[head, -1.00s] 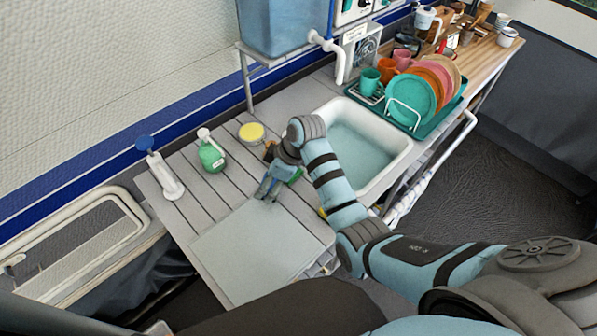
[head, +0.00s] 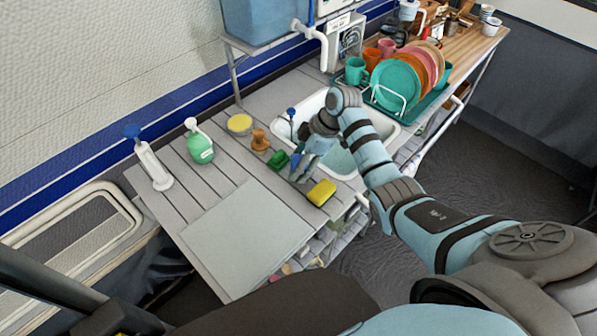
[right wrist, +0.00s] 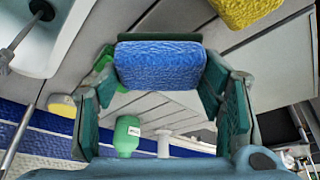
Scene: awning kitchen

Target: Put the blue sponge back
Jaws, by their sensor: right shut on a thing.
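The blue sponge (right wrist: 160,65) is between the fingers of my right gripper (right wrist: 165,100) in the right wrist view. In the head view my right gripper (head: 303,172) is shut on it, over the counter strip at the sink's left edge, and mostly hides it. A green sponge (head: 279,160) lies just left of the gripper. A yellow sponge (head: 321,192) lies just right of it, near the counter's front edge. My left gripper is not in view.
The white sink (head: 345,160) is right of the gripper, with a blue-topped brush (head: 291,112) at it. A brown-orange object (head: 260,141), round yellow item (head: 239,124) and green bottle (head: 200,148) stand to the left. A dish rack (head: 410,110) is behind. The grey board (head: 245,235) is clear.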

